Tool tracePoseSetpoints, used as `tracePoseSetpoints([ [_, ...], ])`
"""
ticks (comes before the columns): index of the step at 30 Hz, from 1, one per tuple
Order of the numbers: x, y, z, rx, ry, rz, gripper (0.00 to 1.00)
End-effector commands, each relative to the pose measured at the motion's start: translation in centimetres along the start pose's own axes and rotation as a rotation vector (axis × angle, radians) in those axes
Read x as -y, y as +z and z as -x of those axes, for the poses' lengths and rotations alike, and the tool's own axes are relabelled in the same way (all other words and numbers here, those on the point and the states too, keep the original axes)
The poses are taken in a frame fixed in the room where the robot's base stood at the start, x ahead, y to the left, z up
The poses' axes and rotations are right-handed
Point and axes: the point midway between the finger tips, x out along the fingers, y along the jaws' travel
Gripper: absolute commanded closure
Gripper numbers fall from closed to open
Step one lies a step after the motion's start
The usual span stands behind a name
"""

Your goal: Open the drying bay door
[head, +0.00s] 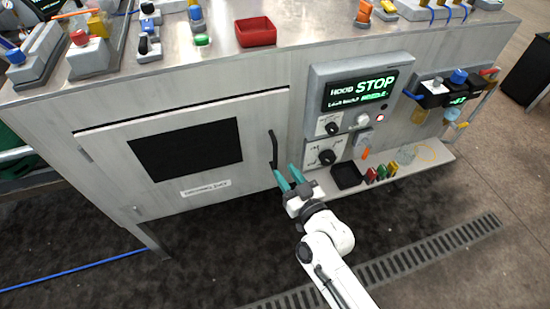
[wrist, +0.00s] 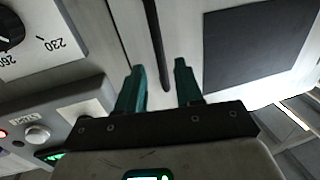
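The drying bay door (head: 217,172) is a pale panel with a dark window (head: 186,149) and a label below it. It looks shut in the cabinet front, with hinges on its left edge. Its black upright bar handle (head: 273,150) is near the right edge. My gripper (head: 287,173), with teal fingers, is open just below and right of the handle's lower end. In the wrist view, the handle (wrist: 157,45) runs down between the two spread fingers (wrist: 159,72); neither finger visibly touches it. The door window (wrist: 255,40) shows at the right.
A control panel (head: 400,70) with a green "STOP" display and knobs is right of the door. A low shelf (head: 395,175) with a black tray (head: 346,175) and small coloured items juts out right of my gripper. A red bin (head: 256,32) stands on top. Floor in front is clear.

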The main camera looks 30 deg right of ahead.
Motion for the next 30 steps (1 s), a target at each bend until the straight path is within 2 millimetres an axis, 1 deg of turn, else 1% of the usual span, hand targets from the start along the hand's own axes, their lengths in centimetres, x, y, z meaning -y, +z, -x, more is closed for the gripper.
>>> tracePoseSetpoints([
  [1,-0.1,-0.2,-1.1,-0.002,0.002,0.001,0.64],
  [6,-0.1,-0.2,-4.0,-0.002,0.001,0.002,0.64],
  [12,0.0,-0.1,-6.2,0.0,-0.001,0.002,0.64],
  [17,0.0,0.0,-6.8,0.001,-0.001,0.001,0.64],
  [24,0.0,0.0,-6.9,0.001,-0.001,0.001,0.64],
  [26,0.0,0.0,-6.9,0.001,-0.001,0.001,0.69],
  [30,0.0,0.0,-6.9,0.001,-0.001,0.001,0.82],
])
